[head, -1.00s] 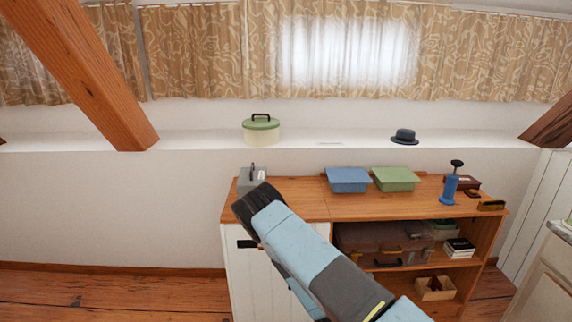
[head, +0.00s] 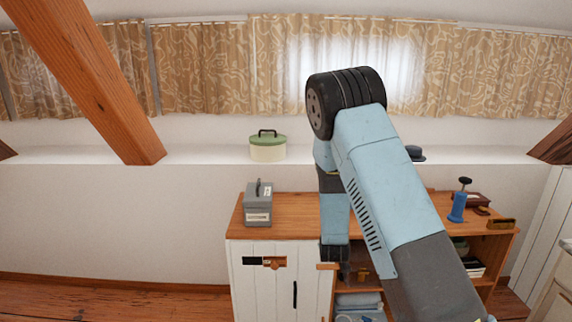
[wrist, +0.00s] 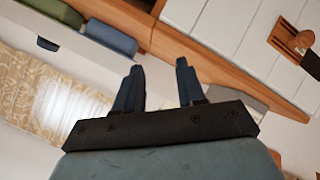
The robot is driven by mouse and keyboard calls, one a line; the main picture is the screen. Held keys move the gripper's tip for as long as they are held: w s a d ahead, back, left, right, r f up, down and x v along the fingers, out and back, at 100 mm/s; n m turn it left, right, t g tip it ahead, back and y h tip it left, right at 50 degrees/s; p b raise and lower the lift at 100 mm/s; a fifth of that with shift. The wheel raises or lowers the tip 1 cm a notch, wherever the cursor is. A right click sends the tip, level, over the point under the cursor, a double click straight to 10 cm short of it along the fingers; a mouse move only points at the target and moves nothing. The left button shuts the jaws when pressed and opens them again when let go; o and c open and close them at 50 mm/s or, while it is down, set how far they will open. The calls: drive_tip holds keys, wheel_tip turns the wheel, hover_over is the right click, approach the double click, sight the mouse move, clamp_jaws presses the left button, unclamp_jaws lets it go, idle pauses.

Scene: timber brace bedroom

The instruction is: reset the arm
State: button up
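My arm stands raised in the head view, its black-capped elbow in front of the window curtains and the lower link hanging down before the cabinet (head: 285,212). My gripper is at the low end of that link, in front of the cabinet, and its fingers are hard to make out there. In the wrist view my gripper (wrist: 160,66) has its two dark fingers apart with nothing between them. It is open and empty.
A grey box (head: 258,205) stands on the cabinet's left end. The wrist view shows a blue box (wrist: 110,38) and a green box (wrist: 55,13).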

drive_tip(key=s+d+r+m+g+y, duration=0.1)
drive_tip(key=s+r+m+g+y, duration=0.1)
drive_tip(key=s+r, duration=0.8)
drive_tip(key=s+d+r+m+g+y, duration=0.15)
drive_tip(key=s+r, duration=0.35)
drive_tip(key=r, duration=1)
drive_tip(key=s+d+r+m+g, duration=0.1)
drive_tip(key=s+r, duration=0.2)
drive_tip(key=s, duration=0.6)
drive_tip(key=s+d+r+m+g+h, duration=0.1)
drive_tip(key=s+r, duration=0.2)
drive_tip(key=s, duration=0.6)
drive_tip(key=s+d+r+m+g, duration=0.1)
drive_tip(key=s+d+r, duration=0.1)
drive_tip(key=s, duration=0.7)
drive_tip(key=shift+r, duration=0.6)
drive_tip(key=shift+d, duration=0.1)
